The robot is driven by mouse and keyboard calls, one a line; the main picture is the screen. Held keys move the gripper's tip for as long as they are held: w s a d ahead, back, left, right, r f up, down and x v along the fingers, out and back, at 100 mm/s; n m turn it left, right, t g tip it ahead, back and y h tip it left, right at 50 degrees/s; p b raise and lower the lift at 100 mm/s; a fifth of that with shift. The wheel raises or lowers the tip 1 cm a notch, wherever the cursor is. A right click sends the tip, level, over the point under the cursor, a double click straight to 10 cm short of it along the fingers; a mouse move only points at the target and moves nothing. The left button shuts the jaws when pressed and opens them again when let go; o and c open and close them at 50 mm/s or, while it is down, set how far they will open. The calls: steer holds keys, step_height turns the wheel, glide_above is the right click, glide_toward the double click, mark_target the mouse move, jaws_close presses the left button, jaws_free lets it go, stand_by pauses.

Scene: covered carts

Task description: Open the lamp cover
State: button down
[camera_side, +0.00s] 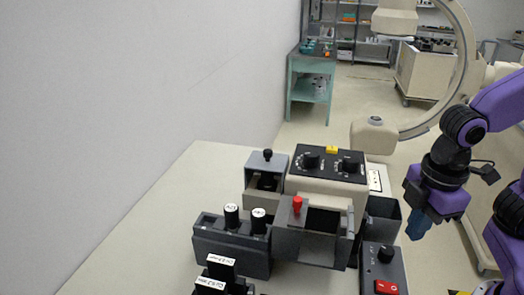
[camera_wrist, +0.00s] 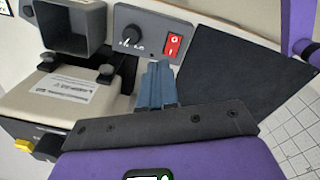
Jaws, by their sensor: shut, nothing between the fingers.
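My gripper (camera_side: 417,226) has blue fingers and hangs at the right of the cart top in the side view, apart from the equipment. In the wrist view the blue fingers (camera_wrist: 157,85) are together and hold nothing. Which part is the lamp cover is not marked. One grey housing (camera_side: 322,240) has a red knob (camera_side: 297,205) on its lid and a dark opening beside it. Behind it, a smaller grey box (camera_side: 282,160) has a black knob (camera_side: 267,154) on top. An open grey box (camera_wrist: 70,28) shows in the wrist view, near a beige unit.
A control box (camera_side: 383,268) with a dial and red switch (camera_wrist: 173,44) stands near my gripper. A beige unit (camera_side: 325,187) carries dials and a yellow button (camera_side: 331,149). A dark block (camera_side: 232,245) holds white-topped cylinders. The white wall bounds the left; cart top (camera_side: 165,200) there is clear.

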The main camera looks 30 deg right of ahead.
steer(key=w+a+r+n+t+h, duration=0.1)
steer(key=w+a+r+n+h, duration=0.1)
steer(key=w+a+r+n, duration=0.55)
steer(key=w+a+r+n+t+h, duration=0.1)
steer(key=w+a+r+n+h, duration=0.1)
steer(key=w+a+r, duration=0.95)
glide_above(265, 163)
steer(key=s+a, duration=0.2)
steer(key=a, duration=0.1)
steer(key=shift+n, duration=0.25)
step_height(265, 163, down, 12)
steer(key=shift+f, duration=0.1)
steer(key=shift+w+d, duration=0.4)
steer(key=shift+d, duration=0.2)
steer(key=w+d, duration=0.5)
steer(key=shift+w+d, duration=0.4)
steer(key=shift+a, duration=0.1)
